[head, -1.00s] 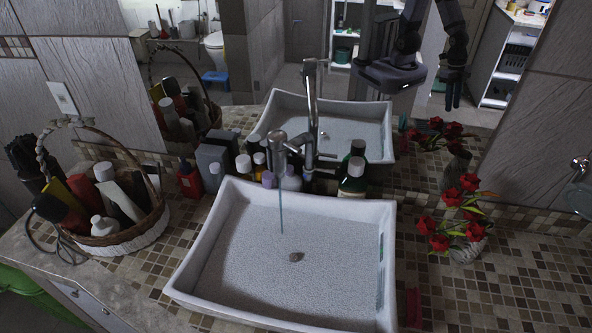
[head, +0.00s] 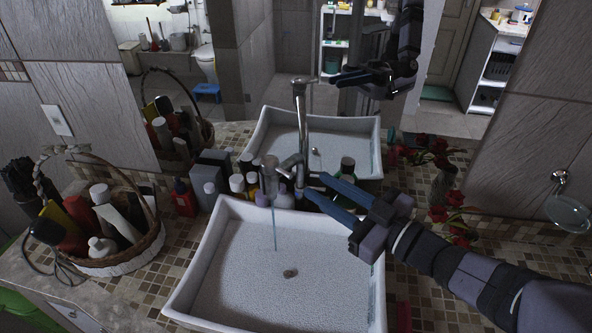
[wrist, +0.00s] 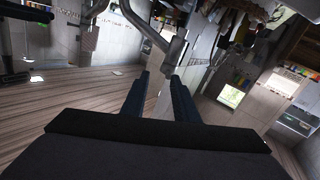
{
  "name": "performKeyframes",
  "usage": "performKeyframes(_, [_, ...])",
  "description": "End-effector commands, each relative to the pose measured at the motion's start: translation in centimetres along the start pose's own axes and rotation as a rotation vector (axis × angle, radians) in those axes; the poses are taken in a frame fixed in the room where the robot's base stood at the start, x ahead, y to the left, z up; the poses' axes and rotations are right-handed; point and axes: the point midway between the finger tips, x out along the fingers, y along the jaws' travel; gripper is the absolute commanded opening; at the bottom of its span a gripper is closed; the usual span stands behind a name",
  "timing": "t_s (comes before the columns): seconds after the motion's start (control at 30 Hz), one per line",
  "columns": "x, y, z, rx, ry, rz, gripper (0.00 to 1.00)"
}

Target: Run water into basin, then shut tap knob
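The white square basin (head: 205,270) is set in the tiled counter. The chrome tap (head: 271,180) stands at its back edge, and a thin stream of water (head: 275,232) falls from its spout into the basin. My gripper (head: 311,184) reaches in from the right, above the basin's back right part. Its two blue fingers are apart and empty, with their tips close to the right side of the tap. The wrist view shows the chrome tap (wrist: 160,42) just beyond the open fingertips. The knob is hard to make out, and I cannot tell whether a finger touches it.
Several bottles (head: 238,184) crowd behind the tap. A wicker basket (head: 128,268) of toiletries stands on the left. Red flowers (head: 440,213) are partly hidden behind my arm. A mirror (head: 255,60) behind the basin reflects the room and my arm.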

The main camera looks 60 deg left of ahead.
Motion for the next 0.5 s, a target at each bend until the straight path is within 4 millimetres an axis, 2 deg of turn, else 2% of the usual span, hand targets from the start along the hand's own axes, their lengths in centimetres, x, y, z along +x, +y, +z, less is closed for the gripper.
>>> performKeyframes(0.13, [0.7,-1.6,-0.8,0.001,0.033,-0.059,0.27])
performKeyframes(0.33, [1.1,-1.7,-0.9,0.000,0.034,-0.062,0.27])
performKeyframes(0.5, [2.8,-1.8,-1.1,0.001,0.033,-0.061,0.27])
